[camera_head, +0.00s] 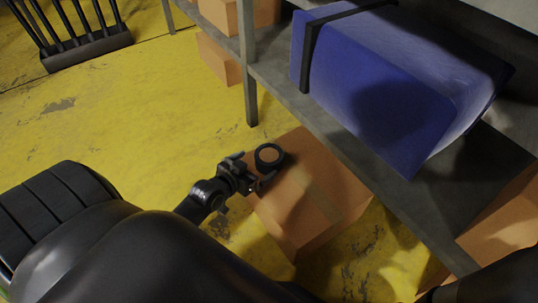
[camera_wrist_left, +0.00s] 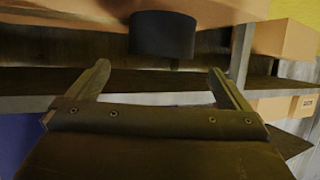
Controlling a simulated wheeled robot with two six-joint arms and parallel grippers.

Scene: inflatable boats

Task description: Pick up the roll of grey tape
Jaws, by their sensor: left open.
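The roll of grey tape (camera_head: 258,158) is a dark ring lying flat on top of a cardboard box (camera_head: 318,205), near its back left corner. It also shows in the left wrist view (camera_wrist_left: 162,36), where the picture looks upside down and the box top (camera_wrist_left: 235,10) is at the upper edge. My left gripper (camera_head: 262,182) is close beside the roll, at the box's left edge. In the left wrist view its two fingers (camera_wrist_left: 159,70) are spread wide and empty, with the roll just beyond the tips, roughly centred. My right gripper is not in view.
A metal shelf (camera_head: 450,215) with a large blue strapped bundle (camera_head: 360,70) stands right of the box, its edge above the box's right side. More cartons (camera_head: 222,60) sit at the back. A black slatted object (camera_head: 88,48) stands far left. Yellow floor (camera_head: 110,115) lies open at left.

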